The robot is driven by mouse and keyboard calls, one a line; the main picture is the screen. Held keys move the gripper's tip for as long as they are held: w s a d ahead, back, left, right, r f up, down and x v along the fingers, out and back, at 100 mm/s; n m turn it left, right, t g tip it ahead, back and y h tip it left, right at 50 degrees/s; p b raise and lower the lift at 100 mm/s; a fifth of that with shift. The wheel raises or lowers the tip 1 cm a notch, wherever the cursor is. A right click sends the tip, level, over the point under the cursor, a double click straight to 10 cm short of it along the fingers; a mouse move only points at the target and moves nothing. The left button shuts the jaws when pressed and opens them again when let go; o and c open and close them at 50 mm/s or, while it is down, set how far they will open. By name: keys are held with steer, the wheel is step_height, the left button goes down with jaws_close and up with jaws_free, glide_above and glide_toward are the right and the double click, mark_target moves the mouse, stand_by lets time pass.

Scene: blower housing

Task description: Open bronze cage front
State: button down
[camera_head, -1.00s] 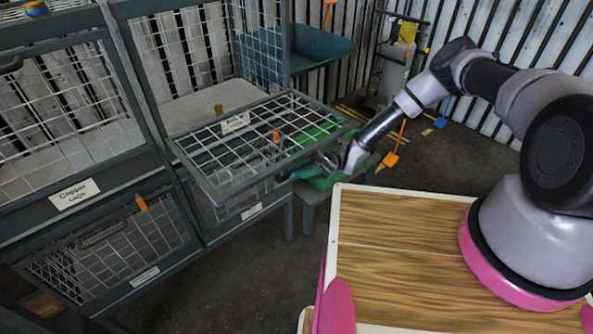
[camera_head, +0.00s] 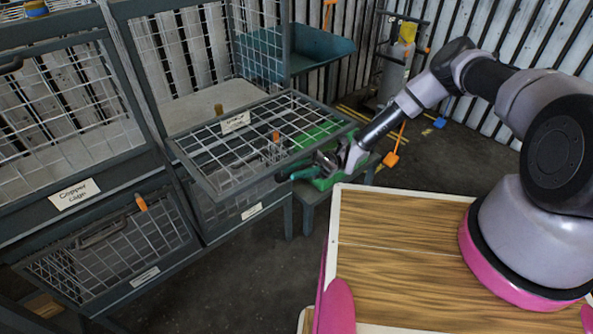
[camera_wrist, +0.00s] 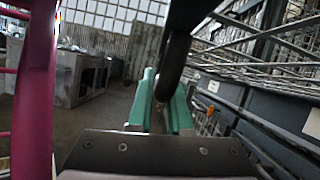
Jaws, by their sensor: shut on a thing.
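The front of the upper right cage (camera_head: 262,140) is a grey-framed wire mesh panel. It is swung down and out to about level, and the cage behind it stands open. A paper label (camera_head: 235,122) lies on the mesh, its words too small to read surely. My gripper (camera_head: 298,173) is at the panel's outer edge. In the wrist view my teal fingers (camera_wrist: 160,105) are shut on a dark curved handle (camera_wrist: 176,62). The handle's far end and the exact contact are partly hidden.
The copper cage (camera_head: 65,115) is on the left, with a lower mesh door (camera_head: 112,245) below it. A wooden tabletop (camera_head: 400,250) lies at front right. Dark floor between is clear.

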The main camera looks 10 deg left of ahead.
mark_target(327, 142)
stand_by(0.4)
step_height(327, 142, up, 8)
steer(key=m+y, duration=0.1)
steer(key=m, duration=0.1)
steer(key=m+t+y, duration=0.1)
steer(key=m, duration=0.2)
steer(key=shift+r+t, duration=0.15)
steer(key=shift+t, duration=0.15)
steer(key=c, duration=0.8)
jaws_free()
steer(key=shift+c, duration=0.2)
steer(key=shift+w, duration=0.1)
steer(key=v, duration=1)
steer(key=shift+w+d+f, duration=0.25)
